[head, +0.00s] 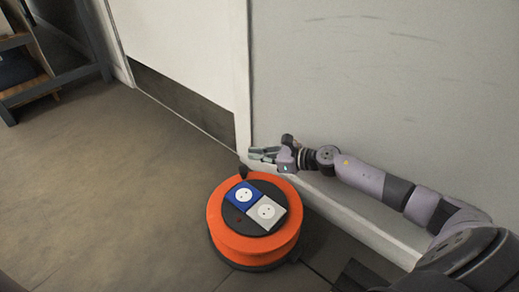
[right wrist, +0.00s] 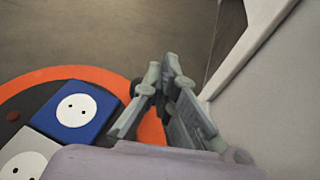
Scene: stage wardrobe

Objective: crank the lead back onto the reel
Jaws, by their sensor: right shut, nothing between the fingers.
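An orange cable reel (head: 254,243) sits on the floor at the foot of the wall. Its dark top carries a blue socket (head: 243,194) and a light grey socket (head: 266,212). A small black crank knob (head: 243,172) stands up at the reel's far edge. My right gripper (head: 255,154) is just beyond and right of the knob, apart from it, shut and empty. In the right wrist view the shut fingers (right wrist: 168,65) show beside the orange rim (right wrist: 62,76) and the blue socket (right wrist: 76,109). I cannot make out a loose lead. My left gripper is not in view.
A pale wall (head: 385,90) with a white skirting board runs close behind my right arm. A white door (head: 185,55) with a dark kick plate is beyond the reel. A wooden shelf unit (head: 45,75) stands at the far left. The floor (head: 100,190) left of the reel is clear.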

